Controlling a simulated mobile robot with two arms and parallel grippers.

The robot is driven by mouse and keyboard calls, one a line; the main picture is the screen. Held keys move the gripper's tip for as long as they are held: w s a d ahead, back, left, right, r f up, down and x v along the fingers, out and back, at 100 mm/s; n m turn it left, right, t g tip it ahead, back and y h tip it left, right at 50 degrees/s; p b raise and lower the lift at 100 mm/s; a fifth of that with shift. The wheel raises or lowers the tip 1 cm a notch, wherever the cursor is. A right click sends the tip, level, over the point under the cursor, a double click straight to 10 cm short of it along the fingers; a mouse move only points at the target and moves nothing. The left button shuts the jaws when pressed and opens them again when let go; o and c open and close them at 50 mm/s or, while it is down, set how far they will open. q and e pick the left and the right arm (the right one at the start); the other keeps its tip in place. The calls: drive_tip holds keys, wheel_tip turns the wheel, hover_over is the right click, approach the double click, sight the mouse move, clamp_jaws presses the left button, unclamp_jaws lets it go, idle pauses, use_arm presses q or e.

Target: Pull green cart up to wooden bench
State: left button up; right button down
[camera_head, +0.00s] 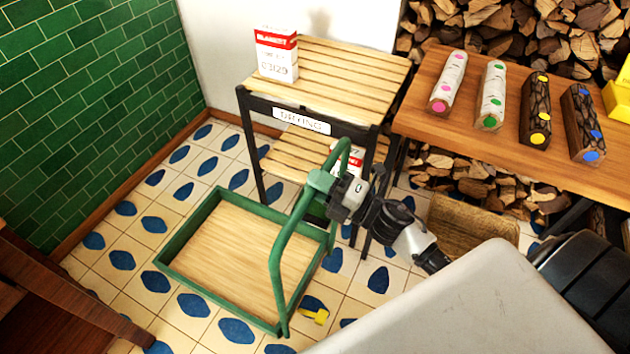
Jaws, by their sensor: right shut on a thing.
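The green cart (182,228) stands on the tiled floor left of centre. It has a low green rim, a bare pale wooden bed and a tall green tube handle (278,262) on its right side. My right gripper (330,188) is shut on the upper part of this handle; its fingers partly hide the tube. A wooden bench top (590,180) with a row of logs on it stands at the right, apart from the cart. Another dark brown wooden piece of furniture (60,292) shows at the lower left, also apart from the cart. My left gripper is not in view.
A slatted rack (340,75) labelled "DRYING" stands close behind the cart, with a red-and-white box (277,55) on top. A small yellow piece (318,316) is by the cart's near corner. Floor left of the cart is clear.

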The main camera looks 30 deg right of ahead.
drive_tip(key=c, duration=1)
unclamp_jaws()
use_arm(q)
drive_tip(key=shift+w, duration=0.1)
use_arm(e)
drive_tip(key=shift+s+d, duration=0.1)
drive_tip(key=shift+s+d+f, duration=0.2)
drive_tip(key=shift+s, duration=0.05)
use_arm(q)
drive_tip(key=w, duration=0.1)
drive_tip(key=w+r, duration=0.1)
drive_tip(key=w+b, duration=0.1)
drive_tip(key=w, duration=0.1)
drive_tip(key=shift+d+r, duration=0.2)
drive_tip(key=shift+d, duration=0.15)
use_arm(e)
drive_tip(key=v, duration=1)
